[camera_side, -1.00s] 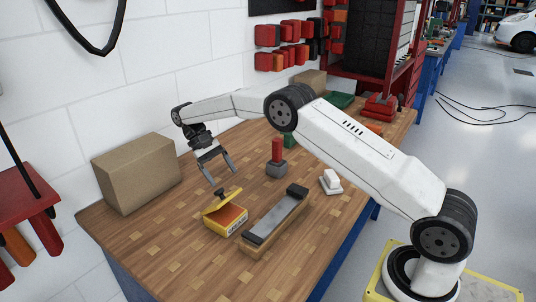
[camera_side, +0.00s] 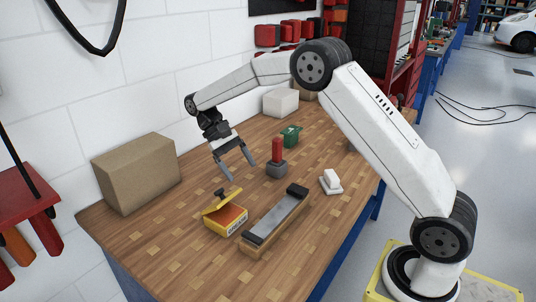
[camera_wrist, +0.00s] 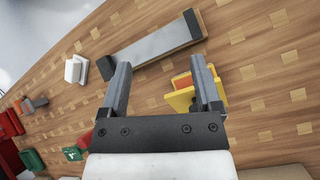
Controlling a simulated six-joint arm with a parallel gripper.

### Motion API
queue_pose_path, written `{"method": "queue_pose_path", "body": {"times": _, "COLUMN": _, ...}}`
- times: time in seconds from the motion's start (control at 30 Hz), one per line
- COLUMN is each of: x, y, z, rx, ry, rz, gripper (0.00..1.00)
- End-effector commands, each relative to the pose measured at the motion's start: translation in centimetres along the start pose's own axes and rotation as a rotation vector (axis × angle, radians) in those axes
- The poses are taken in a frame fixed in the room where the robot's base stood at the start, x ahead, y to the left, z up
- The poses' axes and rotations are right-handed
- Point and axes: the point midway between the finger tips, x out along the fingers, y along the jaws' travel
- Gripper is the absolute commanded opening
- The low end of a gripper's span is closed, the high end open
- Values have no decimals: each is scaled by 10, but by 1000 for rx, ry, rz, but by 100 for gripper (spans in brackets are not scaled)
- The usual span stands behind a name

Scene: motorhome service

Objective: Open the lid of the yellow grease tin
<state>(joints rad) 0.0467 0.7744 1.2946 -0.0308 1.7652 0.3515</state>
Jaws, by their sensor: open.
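The yellow grease tin (camera_side: 226,219) stands on the wooden bench at the front left in the side view. Its lid (camera_side: 221,201) is tilted up, with a dark knob on top, and orange grease shows inside. My gripper (camera_side: 237,176) is open and empty, pointing down, above and behind the tin, apart from it. In the wrist view the tin (camera_wrist: 181,101) shows between and behind the fingertips, partly hidden by the right finger of my gripper (camera_wrist: 163,75).
A long grey sharpening block (camera_side: 275,216) lies right of the tin. A red-handled tool (camera_side: 277,160), a white block (camera_side: 331,181) and a green container (camera_side: 291,136) stand behind. A cardboard box (camera_side: 137,174) is at the left by the wall. The bench front is clear.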

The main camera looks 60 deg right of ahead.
Motion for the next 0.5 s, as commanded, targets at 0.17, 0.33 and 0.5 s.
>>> {"method": "queue_pose_path", "body": {"times": 0.17, "x": 4, "y": 6, "z": 16, "rx": 0, "ry": 1, "rz": 0, "gripper": 82}}
{"method": "queue_pose_path", "body": {"times": 0.33, "x": 9, "y": 11, "z": 31, "rx": 0, "ry": 2, "rz": -1, "gripper": 82}}
{"method": "queue_pose_path", "body": {"times": 0.5, "x": 12, "y": 15, "z": 41, "rx": 0, "ry": 1, "rz": 0, "gripper": 82}}
